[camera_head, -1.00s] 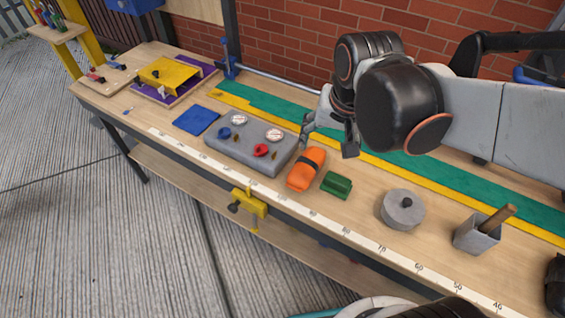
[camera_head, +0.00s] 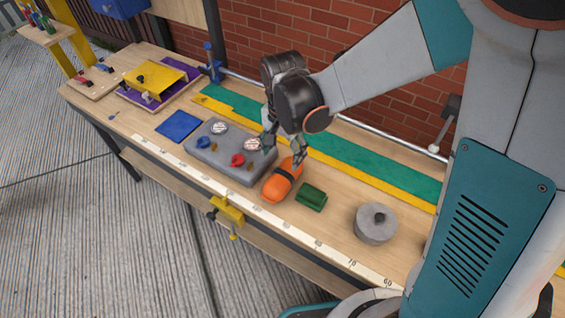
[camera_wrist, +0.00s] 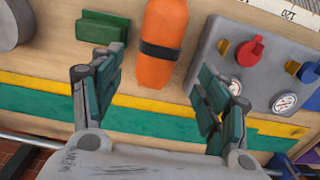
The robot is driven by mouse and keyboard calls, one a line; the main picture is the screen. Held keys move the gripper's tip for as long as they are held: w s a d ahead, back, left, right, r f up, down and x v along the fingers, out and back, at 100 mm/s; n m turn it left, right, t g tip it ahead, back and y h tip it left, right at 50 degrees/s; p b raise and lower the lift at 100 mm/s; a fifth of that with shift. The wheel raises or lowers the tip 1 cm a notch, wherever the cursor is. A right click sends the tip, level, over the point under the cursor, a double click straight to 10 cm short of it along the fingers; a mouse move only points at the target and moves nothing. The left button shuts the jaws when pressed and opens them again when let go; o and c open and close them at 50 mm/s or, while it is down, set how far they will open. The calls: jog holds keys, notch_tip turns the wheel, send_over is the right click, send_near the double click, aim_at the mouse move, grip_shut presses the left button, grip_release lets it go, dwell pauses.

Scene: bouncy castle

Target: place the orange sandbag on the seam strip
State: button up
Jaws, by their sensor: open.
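The orange sandbag (camera_head: 280,184), with a dark band around it, lies on the bench top. It also shows in the wrist view (camera_wrist: 164,22). A teal strip (camera_head: 375,167) with a yellow band along its front side runs along the back of the bench; it looks like the seam strip. It also shows in the wrist view (camera_wrist: 150,122). My gripper (camera_head: 284,148) is open and empty over the sandbag's far end. In the wrist view, the sandbag lies between and ahead of the spread fingers (camera_wrist: 158,88). Contact cannot be told.
A grey gauge panel (camera_head: 232,168) with red and blue knobs lies close left of the sandbag. A green block (camera_head: 311,197) lies close right, and a grey round weight (camera_head: 376,224) farther right. A blue pad (camera_head: 178,126) lies beyond the panel. A brick wall stands behind.

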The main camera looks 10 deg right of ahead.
aim_at(283, 173)
notch_tip(283, 173, down, 6)
jog(key=shift+r+b, duration=0.1)
jog(key=shift+b, duration=0.65)
notch_tip(283, 173, down, 5)
jog(key=b, duration=0.2)
jog(key=shift+w+d+b, duration=0.1)
jog(key=shift+w+b, duration=0.05)
jog(key=shift+b, duration=0.25)
grip_shut()
